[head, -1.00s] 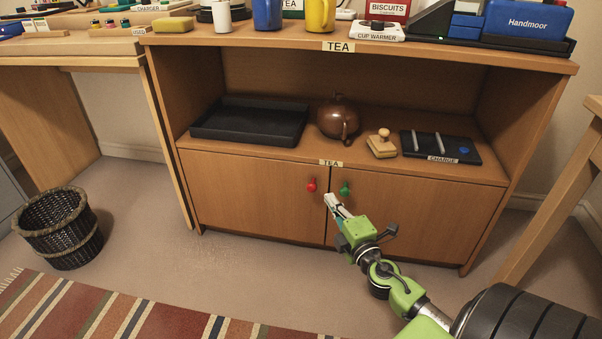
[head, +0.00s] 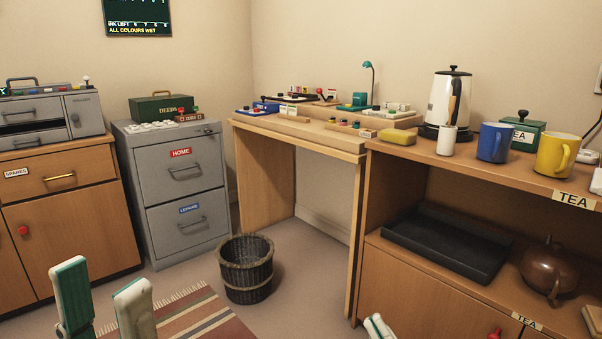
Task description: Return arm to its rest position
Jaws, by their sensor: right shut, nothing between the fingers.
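My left gripper (head: 100,278) shows at the bottom left of the head view. Its two pale, green-backed fingers point up and stand apart with nothing between them. My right gripper (head: 377,324) shows only as a small white tip at the bottom edge, in front of the tea cabinet (head: 410,303). It is shut and empty. The rest of both arms is out of view. The red knob (head: 494,334) of the cabinet is partly cut off by the bottom edge, to the right of the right gripper.
A wicker basket (head: 246,280) stands on the floor between my grippers, beyond a striped rug (head: 190,322). A grey filing cabinet (head: 180,200) and a wooden cupboard (head: 75,230) stand at the left. A black tray (head: 440,249) and a brown teapot (head: 549,272) sit on the tea shelf.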

